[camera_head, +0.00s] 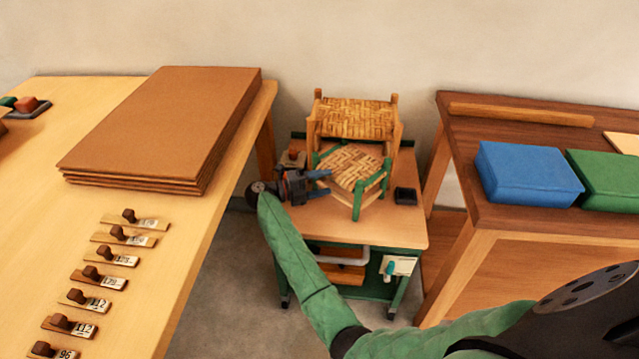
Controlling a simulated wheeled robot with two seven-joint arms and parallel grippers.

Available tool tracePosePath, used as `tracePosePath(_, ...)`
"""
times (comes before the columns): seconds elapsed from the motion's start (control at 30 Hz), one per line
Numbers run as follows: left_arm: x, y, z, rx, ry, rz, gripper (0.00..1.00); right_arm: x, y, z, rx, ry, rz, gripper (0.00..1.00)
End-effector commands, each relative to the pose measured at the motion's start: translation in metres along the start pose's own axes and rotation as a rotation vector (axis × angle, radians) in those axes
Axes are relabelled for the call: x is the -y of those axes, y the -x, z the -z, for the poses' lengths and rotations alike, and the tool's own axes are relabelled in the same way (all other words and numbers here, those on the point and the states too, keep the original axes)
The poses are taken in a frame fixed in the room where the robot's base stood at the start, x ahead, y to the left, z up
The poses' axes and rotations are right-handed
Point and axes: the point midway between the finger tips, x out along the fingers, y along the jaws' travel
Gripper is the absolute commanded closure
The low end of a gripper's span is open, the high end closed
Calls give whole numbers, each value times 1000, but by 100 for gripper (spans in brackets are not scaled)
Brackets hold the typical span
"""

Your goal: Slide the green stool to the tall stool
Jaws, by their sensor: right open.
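The green stool (352,164) has green posts and a woven bark seat. It stands on the top of a small wheeled cart (400,232). The tall stool (357,117), of plain wood with a woven seat, stands right behind it. In this view the green stool overlaps the tall stool's lower part, so I cannot tell if they touch. My right gripper (326,184) is open at the left side of the green stool, its fingers pointing right towards the stool's left posts. I cannot tell whether they touch it. My left gripper is out of view.
A small dark block (405,196) lies right of the green stool, and a small reddish-brown item (291,157) sits at the cart's back left. Tables flank the cart: one with brown boards (160,125), one with a blue box (527,172) and a green box (608,180).

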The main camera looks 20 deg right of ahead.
Motion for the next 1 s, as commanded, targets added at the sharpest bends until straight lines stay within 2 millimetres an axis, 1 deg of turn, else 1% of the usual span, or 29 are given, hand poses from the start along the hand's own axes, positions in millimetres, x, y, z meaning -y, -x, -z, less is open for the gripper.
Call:
tracePosePath(0.3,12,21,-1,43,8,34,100,2,-44,0,0,-1,3,37)
tracePosePath(0.5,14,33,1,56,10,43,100,1,-64,0,1,0,2,37)
tracePosePath(0.67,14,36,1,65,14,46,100,0,-70,0,1,0,1,37)
tracePosePath(0.93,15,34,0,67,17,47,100,0,-70,0,1,0,0,37)
tracePosePath(0.97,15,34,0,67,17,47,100,0,-70,0,1,0,0,41)
tracePosePath(1.0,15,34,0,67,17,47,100,0,-70,0,1,0,0,49)
